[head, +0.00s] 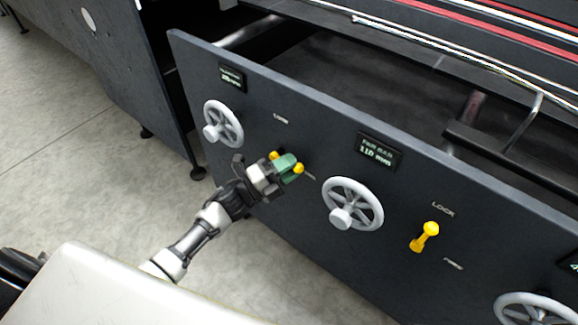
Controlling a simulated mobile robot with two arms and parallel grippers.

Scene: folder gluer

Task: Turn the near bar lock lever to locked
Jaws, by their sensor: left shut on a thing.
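The near bar lock lever (298,169) is yellow and sits on the dark front panel between the left and middle handwheels. My left gripper (285,163), with green fingertips, is shut on it and covers its middle. Yellow shows on both sides of the fingertips, at upper left and at right. The small LOCK label (281,118) is above the lever. Another label beside the fingertips is partly hidden. I cannot tell the lever's exact setting. My right gripper is not in view.
A grey handwheel (222,124) is left of the lever, and a larger handwheel (353,204) is to its right. A second yellow lever (425,237) sits further right. The FAR BAR display (379,151) reads 110 mm. Open floor (70,160) lies at left.

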